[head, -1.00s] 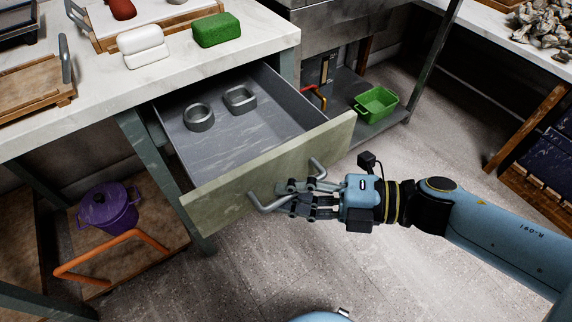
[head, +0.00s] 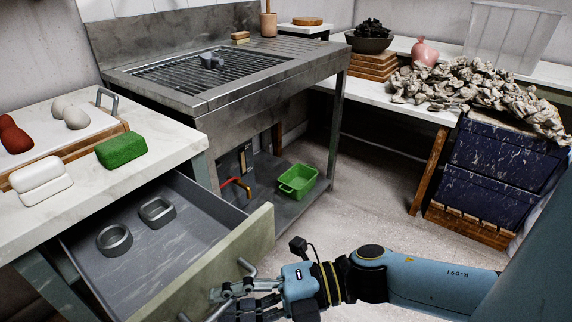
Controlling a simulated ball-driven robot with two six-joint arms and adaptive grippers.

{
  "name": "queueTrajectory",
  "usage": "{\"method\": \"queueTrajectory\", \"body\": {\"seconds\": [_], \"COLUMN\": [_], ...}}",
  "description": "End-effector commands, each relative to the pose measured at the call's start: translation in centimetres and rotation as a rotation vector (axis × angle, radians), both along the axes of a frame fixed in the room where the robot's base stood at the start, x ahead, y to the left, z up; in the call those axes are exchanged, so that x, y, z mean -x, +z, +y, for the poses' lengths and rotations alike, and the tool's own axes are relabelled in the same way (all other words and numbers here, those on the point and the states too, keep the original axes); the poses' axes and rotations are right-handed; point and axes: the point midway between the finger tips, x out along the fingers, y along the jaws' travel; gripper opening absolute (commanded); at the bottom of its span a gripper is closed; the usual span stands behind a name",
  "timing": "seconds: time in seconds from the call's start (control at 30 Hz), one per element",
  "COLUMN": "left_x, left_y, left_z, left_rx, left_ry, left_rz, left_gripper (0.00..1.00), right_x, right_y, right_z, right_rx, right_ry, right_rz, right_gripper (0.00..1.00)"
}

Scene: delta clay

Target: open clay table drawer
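The clay table drawer (head: 164,244) stands pulled well out from under the white table (head: 100,170). Its pale green front panel (head: 232,252) faces the lower right, and its grey inside shows a round ring (head: 115,240) and a rounded-square ring (head: 156,211). My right gripper (head: 222,303) is at the grey bar handle (head: 246,267) on the front, with its fingers around the middle of the bar. The fingers hide part of the handle and seem closed on it. My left gripper is out of view.
On the table are a green block (head: 121,150), a white block (head: 41,181) and a board with clay lumps. A metal grill counter (head: 215,95) stands behind, with a green bin (head: 298,181) on its lower shelf. Clear floor (head: 345,220) lies right of the drawer.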

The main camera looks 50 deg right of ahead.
Motion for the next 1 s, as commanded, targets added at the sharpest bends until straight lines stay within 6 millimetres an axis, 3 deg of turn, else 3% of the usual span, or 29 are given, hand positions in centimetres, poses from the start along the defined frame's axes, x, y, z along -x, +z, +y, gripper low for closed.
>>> {"method": "queueTrajectory", "body": {"seconds": [0.5, 1.0], "left_x": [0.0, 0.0], "left_y": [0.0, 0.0], "left_z": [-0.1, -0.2], "left_rx": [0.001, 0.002], "left_ry": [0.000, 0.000], "left_rz": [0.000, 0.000], "left_gripper": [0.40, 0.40], "right_x": [6.8, 7.5], "right_y": [1.4, 1.6], "right_z": [-7.4, -8.3], "right_rx": [0.002, 0.000], "right_ry": [0.002, 0.000], "right_rz": [0.002, -0.001], "right_gripper": [0.34, 0.34]}}
